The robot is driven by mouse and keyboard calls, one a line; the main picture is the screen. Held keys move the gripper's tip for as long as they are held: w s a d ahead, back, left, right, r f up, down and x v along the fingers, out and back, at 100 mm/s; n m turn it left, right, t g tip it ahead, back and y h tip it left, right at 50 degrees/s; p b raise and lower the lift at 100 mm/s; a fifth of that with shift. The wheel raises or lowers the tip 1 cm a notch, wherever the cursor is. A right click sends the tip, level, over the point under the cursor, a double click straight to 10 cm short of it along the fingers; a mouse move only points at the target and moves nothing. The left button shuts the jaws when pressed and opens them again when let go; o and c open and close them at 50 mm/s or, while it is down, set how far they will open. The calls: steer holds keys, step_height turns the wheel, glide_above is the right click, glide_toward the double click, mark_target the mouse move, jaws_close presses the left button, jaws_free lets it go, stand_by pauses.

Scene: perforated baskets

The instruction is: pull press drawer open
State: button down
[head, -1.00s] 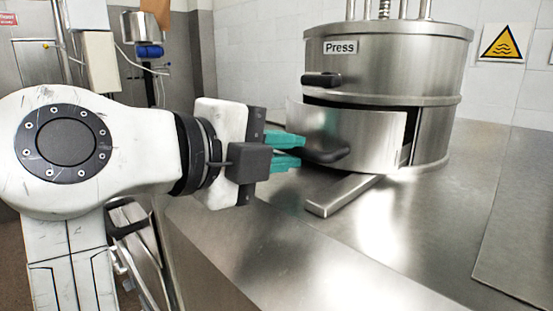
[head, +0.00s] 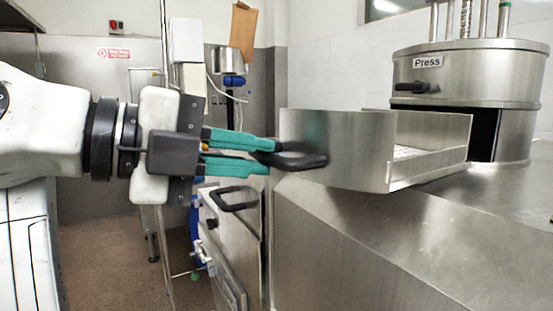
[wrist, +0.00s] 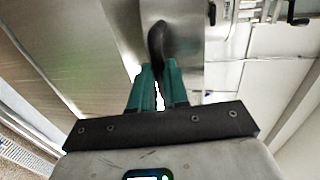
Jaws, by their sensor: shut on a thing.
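The press (head: 465,80) is a round steel drum with a "Press" label, standing on a steel counter at the right of the head view. Its drawer (head: 335,140) is pulled far out to the left, with a curved front and a perforated floor showing inside. The drawer's black handle (head: 300,161) sticks out of the front. My gripper (head: 262,157), with green fingers, is shut on this handle. In the wrist view the fingers (wrist: 158,75) close around the near end of the dark handle (wrist: 158,38). The drawer's far end is near the dark opening in the press.
The steel counter (head: 420,225) extends under the drawer. Below and left of it stands a steel cabinet (head: 230,240) with a black handle. A second black handle (head: 412,87) is on the press's upper part. Open floor (head: 125,260) lies at lower left.

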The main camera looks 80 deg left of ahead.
steer(key=shift+s+f, duration=0.1)
steer(key=shift+s, duration=0.2)
steer(key=shift+s, duration=0.1)
steer(key=c, duration=1.3)
jaws_free()
steer(key=shift+s+d, duration=0.1)
steer(key=shift+c, duration=0.2)
steer(key=shift+o, duration=1.1)
steer(key=b+v, duration=0.1)
steer(key=v, duration=0.9)
steer(key=shift+s+b, duration=0.3)
steer(key=shift+b, duration=0.05)
